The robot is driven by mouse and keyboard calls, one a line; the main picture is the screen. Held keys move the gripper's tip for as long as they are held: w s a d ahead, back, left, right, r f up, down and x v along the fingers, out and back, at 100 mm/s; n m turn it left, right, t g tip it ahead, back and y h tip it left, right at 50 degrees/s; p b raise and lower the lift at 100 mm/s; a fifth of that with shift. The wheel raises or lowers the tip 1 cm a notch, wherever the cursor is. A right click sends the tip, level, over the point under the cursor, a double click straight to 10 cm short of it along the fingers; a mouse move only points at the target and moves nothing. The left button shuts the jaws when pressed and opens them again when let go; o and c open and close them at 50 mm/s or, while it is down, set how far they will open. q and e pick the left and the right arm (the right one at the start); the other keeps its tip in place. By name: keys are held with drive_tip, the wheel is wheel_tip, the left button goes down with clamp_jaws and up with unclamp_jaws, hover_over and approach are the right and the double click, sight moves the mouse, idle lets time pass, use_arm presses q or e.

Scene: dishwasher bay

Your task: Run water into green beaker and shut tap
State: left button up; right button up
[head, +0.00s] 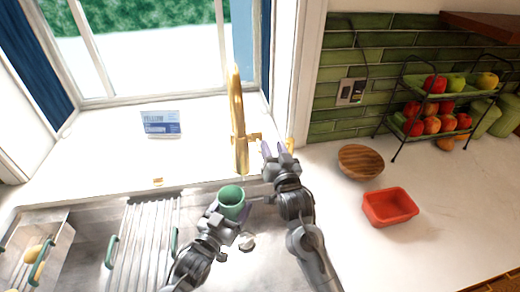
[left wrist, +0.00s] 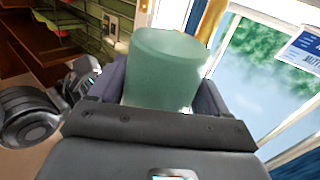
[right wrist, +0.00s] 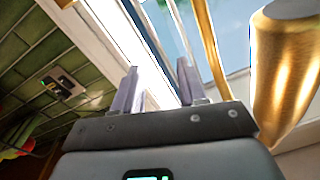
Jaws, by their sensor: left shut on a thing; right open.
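The green beaker (head: 232,203) is held over the sink by my left gripper (head: 226,222), which is shut on it. In the left wrist view the beaker (left wrist: 163,70) fills the space between the fingers. The gold tap (head: 238,125) stands behind the sink, its spout just above and behind the beaker in the head view. I cannot see any water running. My right gripper (head: 278,150) is open and empty beside the tap's handle (head: 254,137). In the right wrist view, the gold tap body (right wrist: 285,75) is to the right of the open fingers (right wrist: 160,88).
A drying rack (head: 150,240) lies across the sink's left part. A wooden bowl (head: 361,161) and a red tray (head: 390,206) sit on the counter at right. A fruit stand (head: 432,120) is behind them. A blue and white card (head: 160,124) stands on the sill.

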drive_tip(key=n, duration=0.1)
approach(260, 149)
drive_tip(key=shift+g, duration=0.3)
drive_tip(key=w, duration=0.3)
drive_tip(key=w+a, duration=0.1)
drive_tip(key=w, duration=0.6)
drive_tip(key=shift+w+a, duration=0.25)
clamp_jaws()
